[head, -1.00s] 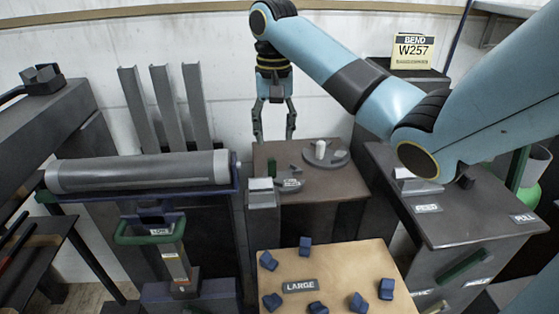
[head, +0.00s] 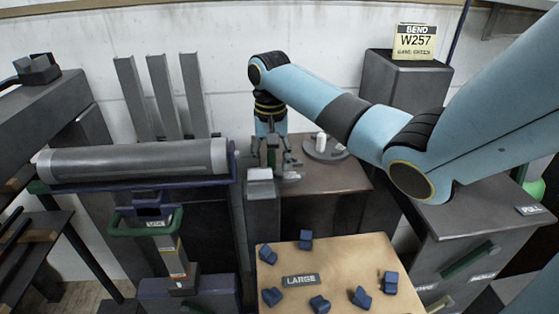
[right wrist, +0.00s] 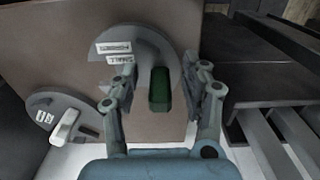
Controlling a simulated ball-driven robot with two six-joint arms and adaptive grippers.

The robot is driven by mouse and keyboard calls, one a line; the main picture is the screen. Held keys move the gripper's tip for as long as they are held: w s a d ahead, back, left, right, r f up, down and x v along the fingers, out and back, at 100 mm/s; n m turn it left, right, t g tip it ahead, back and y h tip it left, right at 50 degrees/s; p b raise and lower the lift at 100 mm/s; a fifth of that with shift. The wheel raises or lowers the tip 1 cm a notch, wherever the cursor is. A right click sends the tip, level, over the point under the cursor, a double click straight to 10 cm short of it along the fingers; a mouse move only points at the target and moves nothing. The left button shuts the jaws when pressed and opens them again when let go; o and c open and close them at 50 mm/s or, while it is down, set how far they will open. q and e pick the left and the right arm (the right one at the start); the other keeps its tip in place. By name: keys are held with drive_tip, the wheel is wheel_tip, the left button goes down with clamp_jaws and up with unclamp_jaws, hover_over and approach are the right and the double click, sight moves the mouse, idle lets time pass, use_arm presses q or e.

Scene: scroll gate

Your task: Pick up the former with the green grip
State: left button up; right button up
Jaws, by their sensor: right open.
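The former with the green grip is a grey rounded plate (right wrist: 144,49) with an upright dark green grip (right wrist: 160,90), lying on the brown table (head: 330,177). In the right wrist view the grip stands between the two fingers of my right gripper (right wrist: 163,92). The fingers are open on either side of it, and I cannot tell whether either touches it. In the head view my right gripper (head: 274,158) points down over this former and mostly hides it. A second former with a white grip (head: 322,142) sits to its right. My left gripper is not in view.
A grey post (head: 260,188) stands close by the former, at the table's front left. A roller machine (head: 135,160) is at the left. A tan table (head: 340,250) with several blue blocks and a LARGE label (head: 300,281) is in front. A sign (head: 415,40) reads BEND W257.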

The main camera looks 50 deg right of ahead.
drive_tip(key=shift+c, duration=0.2)
clamp_jaws()
drive_tip(key=shift+w+r, duration=0.1)
drive_tip(key=shift+r, duration=0.1)
